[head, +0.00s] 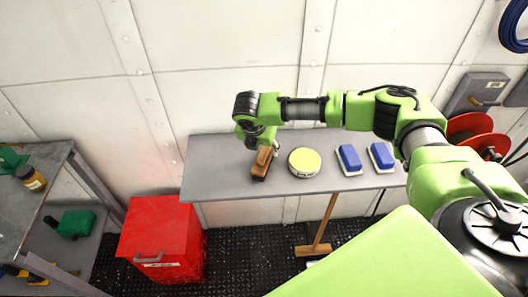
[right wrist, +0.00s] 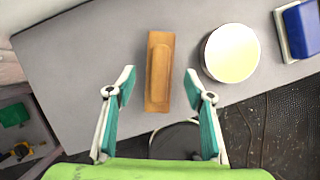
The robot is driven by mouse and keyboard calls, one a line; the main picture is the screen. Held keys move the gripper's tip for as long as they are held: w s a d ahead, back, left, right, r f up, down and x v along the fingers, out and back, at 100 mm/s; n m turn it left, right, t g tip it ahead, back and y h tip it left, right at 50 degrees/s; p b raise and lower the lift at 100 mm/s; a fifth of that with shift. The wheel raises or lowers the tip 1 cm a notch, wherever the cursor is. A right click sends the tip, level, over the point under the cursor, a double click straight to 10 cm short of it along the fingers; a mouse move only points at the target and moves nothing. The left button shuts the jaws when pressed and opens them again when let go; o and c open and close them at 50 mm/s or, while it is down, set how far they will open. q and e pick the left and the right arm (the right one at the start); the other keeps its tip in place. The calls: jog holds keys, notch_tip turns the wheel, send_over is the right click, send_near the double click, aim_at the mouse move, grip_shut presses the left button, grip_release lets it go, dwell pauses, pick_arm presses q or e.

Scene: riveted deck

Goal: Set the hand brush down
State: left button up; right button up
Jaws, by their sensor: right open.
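The hand brush (head: 262,164) has a brown wooden back and lies on the grey table (head: 226,182), left of a round yellow-topped tin. It also shows in the right wrist view (right wrist: 159,72), where it lies lengthwise ahead of the gripper. My right gripper (right wrist: 161,76) is open, with a fingertip on each side of the brush in that picture and a gap to both sides. In the head view it hangs just over the brush, partly hidden by its own wrist. My left gripper is not in view.
The yellow tin (head: 304,162) stands close to the right of the brush. Two blue-and-white blocks (head: 349,158) (head: 381,156) sit farther right. The table's left end is clear. A red box (head: 160,222) stands on the floor, and a shelf unit (head: 30,205) is at far left.

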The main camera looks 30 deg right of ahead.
jog(key=b+v, duration=0.1)
jog(key=v, duration=0.7)
